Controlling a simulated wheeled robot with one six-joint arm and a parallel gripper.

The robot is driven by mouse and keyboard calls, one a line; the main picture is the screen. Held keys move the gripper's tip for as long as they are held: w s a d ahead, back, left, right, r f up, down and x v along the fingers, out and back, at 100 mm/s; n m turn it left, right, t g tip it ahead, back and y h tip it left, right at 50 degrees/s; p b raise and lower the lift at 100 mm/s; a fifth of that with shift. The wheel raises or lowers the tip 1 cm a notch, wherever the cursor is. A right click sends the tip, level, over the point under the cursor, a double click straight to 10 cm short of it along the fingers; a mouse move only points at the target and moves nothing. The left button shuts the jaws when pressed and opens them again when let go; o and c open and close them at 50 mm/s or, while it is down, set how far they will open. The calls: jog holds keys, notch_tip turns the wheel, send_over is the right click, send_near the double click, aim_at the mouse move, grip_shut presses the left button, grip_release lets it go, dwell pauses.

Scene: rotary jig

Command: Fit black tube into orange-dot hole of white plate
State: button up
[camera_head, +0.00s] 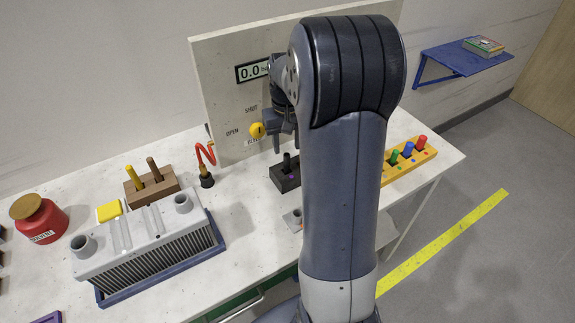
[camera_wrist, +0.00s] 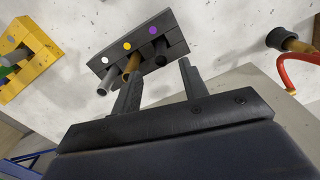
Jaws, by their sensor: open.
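The black tube (camera_wrist: 160,57) stands in a dark block (camera_wrist: 113,57) beside a purple dot, with a grey and a brown tube in the same block. In the head view the black tube (camera_head: 287,160) stands in the dark block (camera_head: 284,182) left of my arm. My gripper (camera_wrist: 159,68) is open, with its two fingers apart and pointing toward the block; the black tube shows between them, and nothing is held. A pale grey-white plate (camera_head: 291,219) shows at the table's front, mostly hidden by my arm; I cannot make out an orange-dot hole.
A white upright panel with a yellow knob (camera_head: 257,130) stands behind the block. A red hose (camera_head: 205,153) on a black base is to its left. A yellow peg rack (camera_head: 411,161) is to the right. A grey finned unit (camera_head: 146,243) fills the left front.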

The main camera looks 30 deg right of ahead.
aim_at(287, 155)
jog(key=shift+s+a+f+p, duration=0.1)
jog(key=shift+f+p, duration=0.15)
jog(key=shift+f, duration=1.5)
jog(key=shift+s+a+f+p, duration=0.1)
jog(key=shift+f+p, duration=0.15)
jog(key=shift+f, duration=1.5)
jog(key=shift+c, duration=0.4)
grip_shut()
